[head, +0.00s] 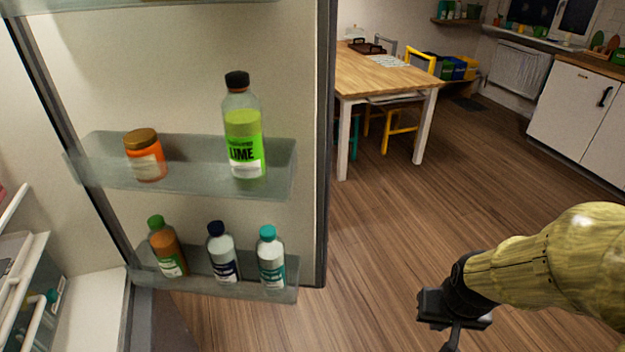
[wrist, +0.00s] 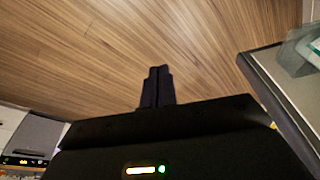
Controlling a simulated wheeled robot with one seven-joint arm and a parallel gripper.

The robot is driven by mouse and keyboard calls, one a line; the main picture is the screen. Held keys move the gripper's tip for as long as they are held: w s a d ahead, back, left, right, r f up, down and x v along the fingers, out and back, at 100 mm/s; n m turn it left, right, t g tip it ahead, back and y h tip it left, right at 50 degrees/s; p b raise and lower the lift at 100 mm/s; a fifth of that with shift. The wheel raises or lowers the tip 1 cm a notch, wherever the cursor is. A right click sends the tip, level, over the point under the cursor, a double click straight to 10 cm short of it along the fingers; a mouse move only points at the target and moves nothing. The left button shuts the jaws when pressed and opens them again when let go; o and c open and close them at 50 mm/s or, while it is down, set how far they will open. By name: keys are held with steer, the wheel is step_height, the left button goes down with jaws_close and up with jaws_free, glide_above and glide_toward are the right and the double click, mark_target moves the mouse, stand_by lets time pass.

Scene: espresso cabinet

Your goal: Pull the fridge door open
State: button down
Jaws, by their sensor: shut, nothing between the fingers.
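The fridge door (head: 290,90) stands open on the left of the head view, its inner side facing me. Its shelves hold a jar and several bottles. The door's edge also shows at the right of the wrist view (wrist: 262,82). My gripper (wrist: 158,72) is shut and empty, pointing over the wooden floor, apart from the door. In the head view my gripper is at the lower right, to the right of the door, with its fingertips cut off by the bottom edge. The door's outer side and handle are hidden.
The fridge interior with shelves (head: 25,290) is at the lower left. A wooden table (head: 385,78) with yellow chairs (head: 403,128) stands at the back. White cabinets (head: 570,105) line the right. The floor (head: 390,220) between is clear.

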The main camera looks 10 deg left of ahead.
steer(key=shift+w+d, duration=0.1)
stand_by(0.3)
steer(key=w+a+r+n+t+y+p, duration=0.2)
steer(key=w+a+r+n+t, duration=0.15)
steer(key=w+n, duration=0.45)
steer(key=w+a+r+n+t+y+p, duration=0.1)
steer(key=w+a+r+n+t+y, duration=0.2)
steer(key=w+n, duration=0.5)
steer(key=s+a+r+n+g+y+p, duration=0.1)
steer(key=s+a+r+n+g+y, duration=0.1)
steer(key=a+n+y, duration=0.4)
steer(key=s+a+r+n+g+y+p, duration=0.2)
steer(key=a+r+n+y, duration=0.4)
steer(key=a+n, duration=0.3)
steer(key=s+n+g, duration=0.1)
steer(key=n+g, duration=0.1)
steer(key=n, duration=0.1)
steer(key=shift+y, duration=0.4)
steer(key=shift+a+r+g, duration=0.1)
steer(key=shift+a+g, duration=0.05)
steer(key=shift+g, duration=0.1)
